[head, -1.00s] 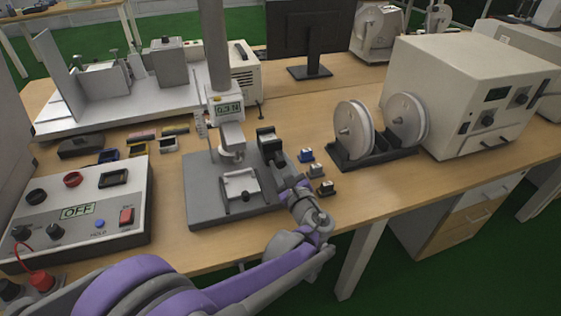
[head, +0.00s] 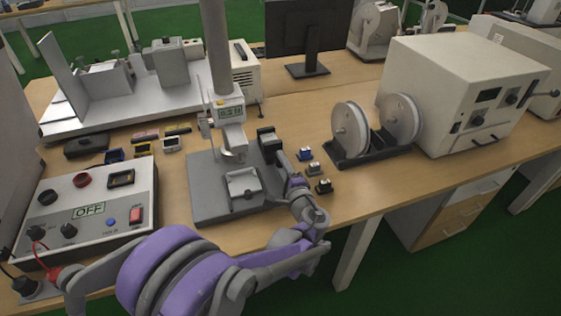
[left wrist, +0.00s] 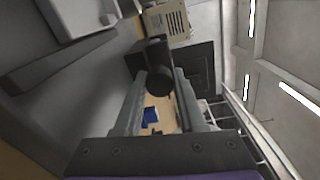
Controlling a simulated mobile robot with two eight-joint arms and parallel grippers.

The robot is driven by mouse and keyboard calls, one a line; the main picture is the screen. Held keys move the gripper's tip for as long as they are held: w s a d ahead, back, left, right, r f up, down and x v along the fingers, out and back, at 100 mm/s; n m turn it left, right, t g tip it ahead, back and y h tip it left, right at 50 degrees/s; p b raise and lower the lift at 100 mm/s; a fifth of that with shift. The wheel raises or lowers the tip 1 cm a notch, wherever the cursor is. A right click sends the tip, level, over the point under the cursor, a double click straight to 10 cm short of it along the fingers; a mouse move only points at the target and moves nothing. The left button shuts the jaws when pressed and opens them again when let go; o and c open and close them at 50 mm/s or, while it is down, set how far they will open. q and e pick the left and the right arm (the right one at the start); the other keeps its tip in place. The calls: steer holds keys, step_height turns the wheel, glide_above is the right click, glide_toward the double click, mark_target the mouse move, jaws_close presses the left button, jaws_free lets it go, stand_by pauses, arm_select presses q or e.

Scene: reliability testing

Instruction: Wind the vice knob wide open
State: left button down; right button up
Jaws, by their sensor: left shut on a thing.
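The small grey vice (head: 243,184) sits on the grey base plate (head: 215,211) of the force test stand (head: 229,112). My left arm comes in from the lower left and reaches up along the right side of the base plate. My left gripper (head: 268,145) is at the plate's right edge, to the right of the vice. In the left wrist view, a round black knob (left wrist: 160,82) lies between its two grey fingers, which are shut on it. The fingers hide part of the knob's sides. My right gripper does not show.
Small blue, grey and black blocks (head: 316,169) lie close to the right of my wrist. A spool stand (head: 372,150) and a beige instrument (head: 455,95) stand further right. A control box reading OFF (head: 90,225) is at the left. Bare bench lies in front of the stand.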

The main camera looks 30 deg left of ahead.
arm_select(q)
steer(key=shift+n+p, duration=0.5)
steer(key=shift+n, duration=1.6)
steer(key=c, duration=0.5)
jaws_free()
steer(key=v, duration=1)
steer(key=shift+s+d+p, duration=0.25)
steer(key=shift+s+p, duration=0.1)
steer(key=shift+p, duration=0.05)
